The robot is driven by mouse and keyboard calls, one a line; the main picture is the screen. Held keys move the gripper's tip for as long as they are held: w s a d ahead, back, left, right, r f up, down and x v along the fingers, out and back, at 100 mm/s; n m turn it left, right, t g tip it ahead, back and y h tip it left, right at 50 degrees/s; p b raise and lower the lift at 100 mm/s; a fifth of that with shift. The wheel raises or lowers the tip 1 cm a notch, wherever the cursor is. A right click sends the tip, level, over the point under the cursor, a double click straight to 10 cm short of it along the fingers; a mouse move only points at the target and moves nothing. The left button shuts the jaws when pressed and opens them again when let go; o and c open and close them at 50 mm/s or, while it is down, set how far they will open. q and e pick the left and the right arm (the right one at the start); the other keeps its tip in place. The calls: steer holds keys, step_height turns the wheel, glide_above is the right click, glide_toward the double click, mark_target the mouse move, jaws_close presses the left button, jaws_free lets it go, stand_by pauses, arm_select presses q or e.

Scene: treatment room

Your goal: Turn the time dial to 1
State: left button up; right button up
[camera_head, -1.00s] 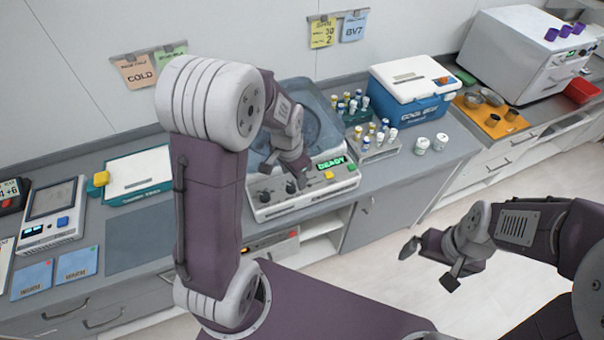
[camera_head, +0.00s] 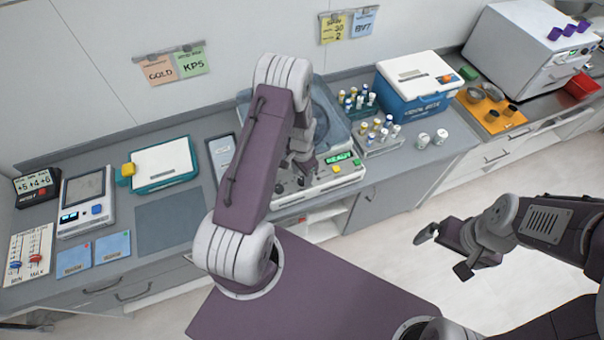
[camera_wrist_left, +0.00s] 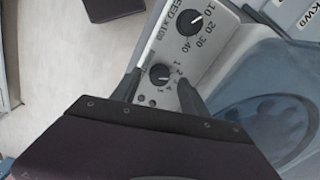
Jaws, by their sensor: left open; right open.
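A grey-white machine (camera_head: 318,186) with a clear lid, a green-lit display (camera_head: 338,158) and a yellow button stands on the counter. In the left wrist view, a small black dial (camera_wrist_left: 160,73) with small numbers around it sits on its panel; I take it for the time dial. Its pointer is too small to read surely. A larger dial (camera_wrist_left: 190,22) beside it is marked for speed, with 10 to 40. My left gripper (camera_head: 298,180) is open, its fingers (camera_wrist_left: 158,88) on either side of the small dial; contact cannot be told. My right gripper (camera_head: 444,252) is open and empty above the floor.
A tube rack (camera_head: 380,145) and a blue-and-white cool box (camera_head: 415,92) stand right of the machine. A teal-and-white box (camera_head: 163,165) and a grey device (camera_head: 85,203) are to the left. A grey mat (camera_head: 170,222) lies bare. My left arm covers part of the machine.

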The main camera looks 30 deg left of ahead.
arm_select(q)
steer(key=shift+f, duration=0.75)
steer(key=shift+d, duration=0.1)
jaws_close()
steer(key=shift+f+n+b, duration=0.1)
steer(key=shift+n+b, duration=0.5)
steer(key=shift+n, duration=0.4)
steer(key=shift+n+b, duration=0.75)
steer(key=shift+n, duration=1.15)
